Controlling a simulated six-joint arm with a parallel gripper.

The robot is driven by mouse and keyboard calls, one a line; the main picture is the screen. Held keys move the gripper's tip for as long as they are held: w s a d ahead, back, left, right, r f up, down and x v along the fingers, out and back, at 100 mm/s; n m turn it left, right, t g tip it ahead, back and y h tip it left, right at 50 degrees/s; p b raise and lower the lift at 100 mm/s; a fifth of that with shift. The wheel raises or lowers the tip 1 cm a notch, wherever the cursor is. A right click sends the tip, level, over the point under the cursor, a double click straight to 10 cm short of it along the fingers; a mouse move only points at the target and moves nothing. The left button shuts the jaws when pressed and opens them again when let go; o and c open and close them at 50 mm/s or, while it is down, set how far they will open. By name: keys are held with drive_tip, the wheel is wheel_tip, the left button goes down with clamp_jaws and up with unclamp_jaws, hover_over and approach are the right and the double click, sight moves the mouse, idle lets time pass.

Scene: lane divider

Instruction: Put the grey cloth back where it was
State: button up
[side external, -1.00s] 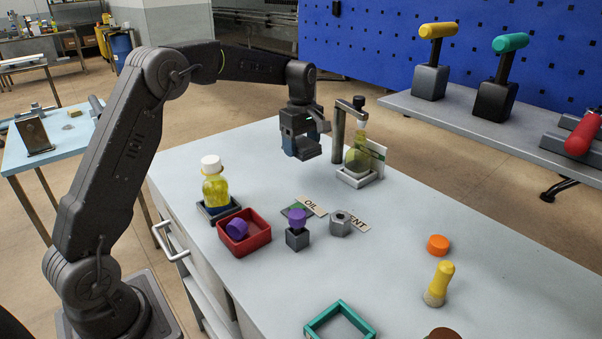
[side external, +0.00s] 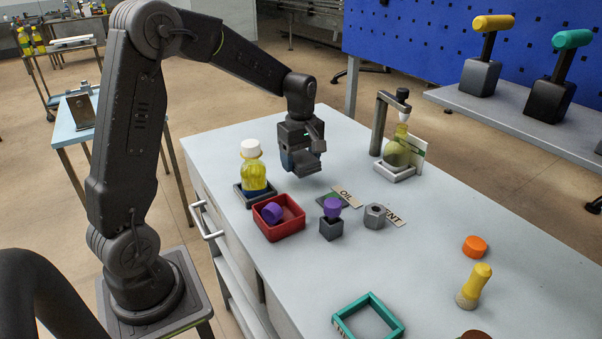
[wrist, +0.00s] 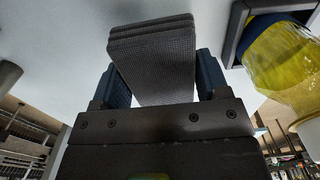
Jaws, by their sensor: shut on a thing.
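The grey cloth (wrist: 152,60), a folded, layered dark grey pad with a fine weave, is between the two blue fingers of my gripper (wrist: 155,85) in the wrist view. My gripper (side external: 302,168) is shut on it. In the side external view my gripper is over the back part of the bench, between the yellow bottle and the flask stand. There the cloth is hard to tell from the dark fingers. Whether it touches the bench is unclear.
A white-capped yellow bottle (side external: 253,172) stands in a dark tray on the left; it also shows in the wrist view (wrist: 285,60). A flask (side external: 397,152) stands by a post on the right. A red bin (side external: 279,228), purple-topped block (side external: 331,222) and hex nut (side external: 375,217) are in front.

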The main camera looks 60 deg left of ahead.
sight(301, 181)
drive_tip(key=shift+f, duration=2.05)
drive_tip(key=shift+f, duration=0.2)
drive_tip(key=o, duration=0.9)
drive_tip(key=shift+r, duration=0.1)
